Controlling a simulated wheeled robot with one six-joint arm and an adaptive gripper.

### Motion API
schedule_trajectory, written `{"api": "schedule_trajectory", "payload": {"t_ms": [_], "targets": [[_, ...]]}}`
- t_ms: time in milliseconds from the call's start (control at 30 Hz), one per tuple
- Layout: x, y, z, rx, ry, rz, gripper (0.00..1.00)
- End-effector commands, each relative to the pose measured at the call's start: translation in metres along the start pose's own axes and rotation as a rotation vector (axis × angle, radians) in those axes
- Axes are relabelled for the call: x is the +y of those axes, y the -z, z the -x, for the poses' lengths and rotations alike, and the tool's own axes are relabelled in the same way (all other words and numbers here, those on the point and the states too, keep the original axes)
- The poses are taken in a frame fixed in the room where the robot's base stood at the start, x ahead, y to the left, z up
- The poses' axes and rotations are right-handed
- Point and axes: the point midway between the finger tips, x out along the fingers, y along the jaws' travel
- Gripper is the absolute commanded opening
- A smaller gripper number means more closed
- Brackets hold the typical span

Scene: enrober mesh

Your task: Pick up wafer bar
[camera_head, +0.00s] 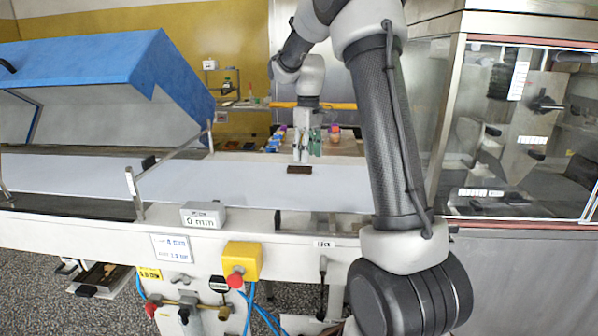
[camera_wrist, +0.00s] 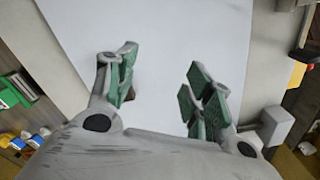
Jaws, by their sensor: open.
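The wafer bar (camera_head: 299,170) is a small dark brown block lying flat on the white belt (camera_head: 250,180) in the head view. My gripper (camera_head: 308,155) is open and points down just above and behind the bar, with green pads on its fingers. In the wrist view my gripper (camera_wrist: 160,78) has its fingers spread apart with only bare white belt between them. A small brown patch, probably the wafer bar (camera_wrist: 130,94), shows beside the left finger, which hides most of it. I cannot tell the exact height of the fingertips above the belt.
A blue hood (camera_head: 110,75) stands open over the belt's left part. A metal guard rail (camera_head: 135,192) and a "0 mm" display (camera_head: 203,215) stand near the front edge. A glass-fronted machine (camera_head: 520,130) is at right. Belt left of the bar is clear.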

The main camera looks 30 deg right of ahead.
Motion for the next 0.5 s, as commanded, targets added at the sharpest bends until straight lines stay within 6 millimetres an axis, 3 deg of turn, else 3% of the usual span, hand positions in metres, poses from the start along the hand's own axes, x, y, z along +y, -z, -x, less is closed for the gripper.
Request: {"api": "schedule_trajectory", "payload": {"t_ms": [100, 200, 333, 500], "targets": [[0.040, 0.042, -0.014, -0.002, 0.002, 0.225, 0.52], [0.053, 0.059, -0.009, 0.005, -0.005, 0.401, 0.52], [0.057, 0.064, -0.004, 0.008, -0.010, 0.514, 0.52], [0.057, 0.065, -0.021, 0.007, -0.009, 0.534, 0.52]]}}
